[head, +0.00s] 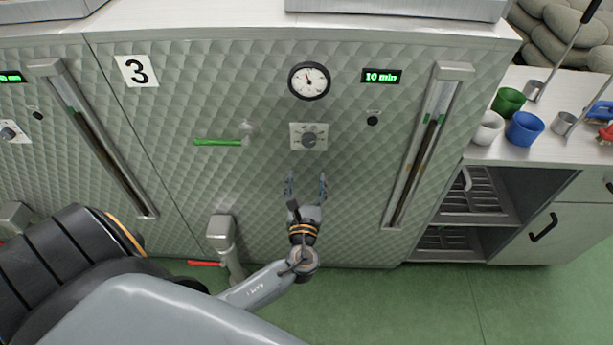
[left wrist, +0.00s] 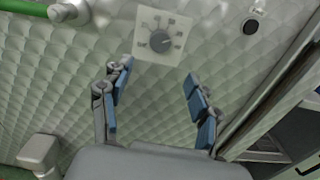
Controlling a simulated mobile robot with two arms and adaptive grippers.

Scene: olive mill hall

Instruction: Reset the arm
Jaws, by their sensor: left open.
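My left arm comes in from the left in the head view. Its gripper (head: 306,180) points at the quilted metal front of the machine marked 3, just below a rotary knob (head: 309,138) on a pale plate. The gripper is open with nothing between its fingers. In the left wrist view the two blue-padded fingers (left wrist: 160,92) stand apart, and the knob (left wrist: 161,41) shows beyond them, a little above the fingertips. The fingers look apart from the knob; the exact distance to the panel is hard to tell. My right gripper is in neither view.
A green-handled lever (head: 218,142) is left of the knob, and a spout (head: 221,232) with a red handle is below. A sight tube (head: 418,150) runs down the right side. A counter (head: 515,148) with cups stands further right. Green floor lies below.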

